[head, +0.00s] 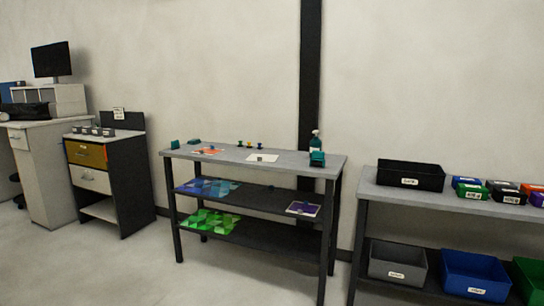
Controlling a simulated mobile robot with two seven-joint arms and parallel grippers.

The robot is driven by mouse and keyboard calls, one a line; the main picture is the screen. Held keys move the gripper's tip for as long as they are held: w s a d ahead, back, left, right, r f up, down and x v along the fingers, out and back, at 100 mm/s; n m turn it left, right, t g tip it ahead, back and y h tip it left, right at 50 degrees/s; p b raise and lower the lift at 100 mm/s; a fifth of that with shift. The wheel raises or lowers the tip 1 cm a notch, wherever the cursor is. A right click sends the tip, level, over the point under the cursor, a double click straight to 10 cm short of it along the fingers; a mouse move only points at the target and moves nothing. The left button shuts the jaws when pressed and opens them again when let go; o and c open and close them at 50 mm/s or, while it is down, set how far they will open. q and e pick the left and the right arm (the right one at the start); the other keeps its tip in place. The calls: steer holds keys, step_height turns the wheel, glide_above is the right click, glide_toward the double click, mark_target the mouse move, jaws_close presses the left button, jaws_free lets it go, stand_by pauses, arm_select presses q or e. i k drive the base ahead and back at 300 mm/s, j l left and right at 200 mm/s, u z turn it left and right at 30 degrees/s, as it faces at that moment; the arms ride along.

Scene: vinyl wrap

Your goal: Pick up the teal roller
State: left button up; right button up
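A grey-topped workbench (222,158) stands in the middle of the head view, some distance away. Several small teal things are on it: one at the left end (175,144), a flatter one beside it (194,141), and a larger one (317,159) at the right end. The right one sits in front of a dark teal bottle (316,142). They are too small for me to tell which is the roller. Neither of my grippers is in view.
The bench also holds a white sheet (262,157), an orange patterned sheet (207,150) and small yellow and blue pieces. Its lower shelves carry coloured sheets. A drawer cabinet (105,170) stands left, a bin shelf (400,192) right. The floor in front is clear.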

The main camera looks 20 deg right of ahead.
mark_target(316, 155)
steer(key=i+l+u, duration=0.2)
steer(key=l+u, duration=0.2)
steer(key=l, duration=0.15)
steer(key=i+l+u, duration=0.3)
steer(key=l, duration=0.55)
steer(key=i+l+u, duration=0.1)
steer(key=l, duration=0.55)
steer(key=i+l+u, duration=0.1)
steer(key=l, duration=0.55)
